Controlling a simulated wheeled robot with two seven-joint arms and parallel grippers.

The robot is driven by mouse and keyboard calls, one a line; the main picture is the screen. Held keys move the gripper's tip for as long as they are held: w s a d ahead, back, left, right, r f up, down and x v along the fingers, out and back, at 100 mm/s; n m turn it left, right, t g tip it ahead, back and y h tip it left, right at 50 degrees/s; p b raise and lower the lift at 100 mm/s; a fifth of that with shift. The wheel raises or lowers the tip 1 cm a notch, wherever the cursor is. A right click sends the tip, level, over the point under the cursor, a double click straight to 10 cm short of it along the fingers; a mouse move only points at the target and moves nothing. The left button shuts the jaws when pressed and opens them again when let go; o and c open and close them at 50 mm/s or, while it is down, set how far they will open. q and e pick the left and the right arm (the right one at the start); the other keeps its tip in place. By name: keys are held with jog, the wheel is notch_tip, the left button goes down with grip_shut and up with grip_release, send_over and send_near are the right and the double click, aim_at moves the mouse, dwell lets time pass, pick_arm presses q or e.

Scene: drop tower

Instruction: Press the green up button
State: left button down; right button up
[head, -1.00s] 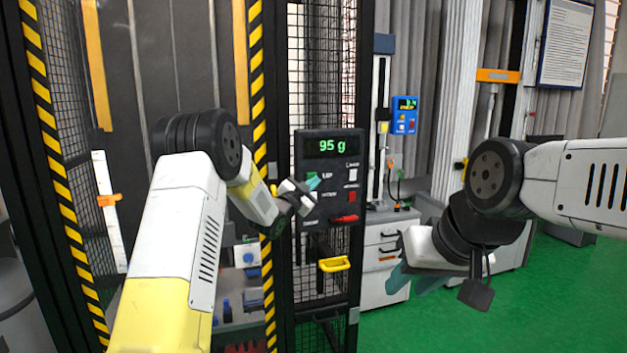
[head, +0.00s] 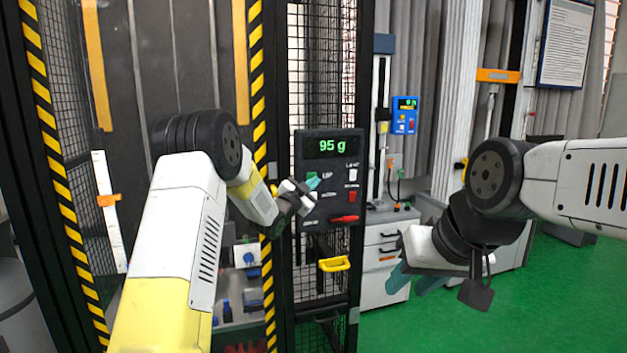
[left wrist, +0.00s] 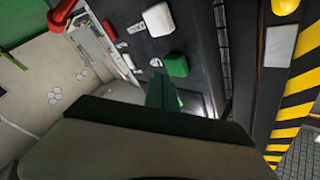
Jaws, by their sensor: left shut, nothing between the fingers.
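The black control panel (head: 308,214) hangs on the tower's mesh front, its display reading 95 g. The green up button (head: 312,177) is at its left, beside the word UP. My left gripper (head: 314,184) is shut and empty, its teal tips at the button's lower edge in the head view. In the left wrist view the green button (left wrist: 176,65) lies just beyond the tip of the shut left gripper (left wrist: 163,92). A small gap seems to separate them; contact cannot be made out. My right gripper (head: 415,280) hangs open and empty, away from the panel.
The panel also has a white button (head: 353,174), a red button (head: 352,196) and a red lever (head: 345,219). Below it is a yellow handle (head: 334,264). A striped yellow and black post (head: 257,90) stands left of the panel. Green floor (head: 480,310) is clear at right.

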pick_arm(q)
jog(key=shift+w, duration=0.1)
dwell(0.6)
jog(key=shift+w+a, duration=0.1)
jog(key=shift+w, duration=0.2)
